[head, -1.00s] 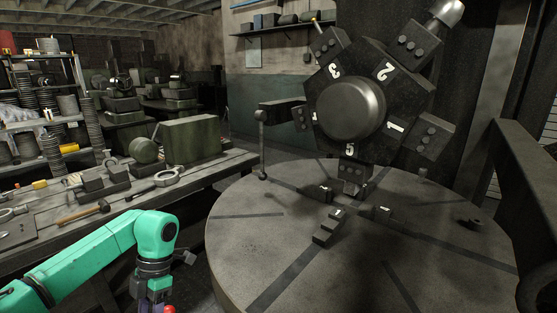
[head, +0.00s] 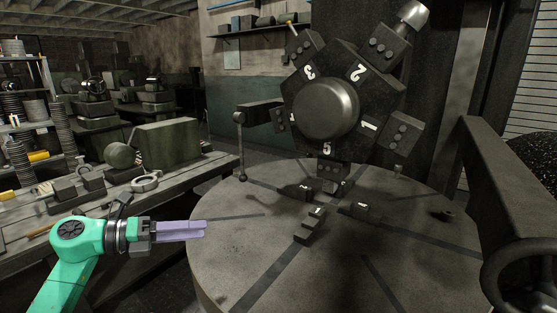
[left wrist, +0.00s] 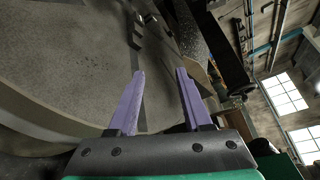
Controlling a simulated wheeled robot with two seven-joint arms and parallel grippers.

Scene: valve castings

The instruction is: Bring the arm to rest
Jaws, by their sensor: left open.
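My left gripper (head: 204,229) reaches in from the left in the head view, its purple fingers pointing right at the left edge of the round table (head: 240,265). In the left wrist view its two fingers (left wrist: 160,72) stand apart with nothing between them. The gripper is open and empty. The green arm behind it is bent at the lower left. My right gripper is in neither view.
A numbered turret (head: 335,100) overhangs the round table. Dark jaw blocks (head: 311,226) sit on the table. A workbench (head: 215,165) with a green machine block (head: 168,140) stands at left. A handwheel (head: 520,275) is at lower right.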

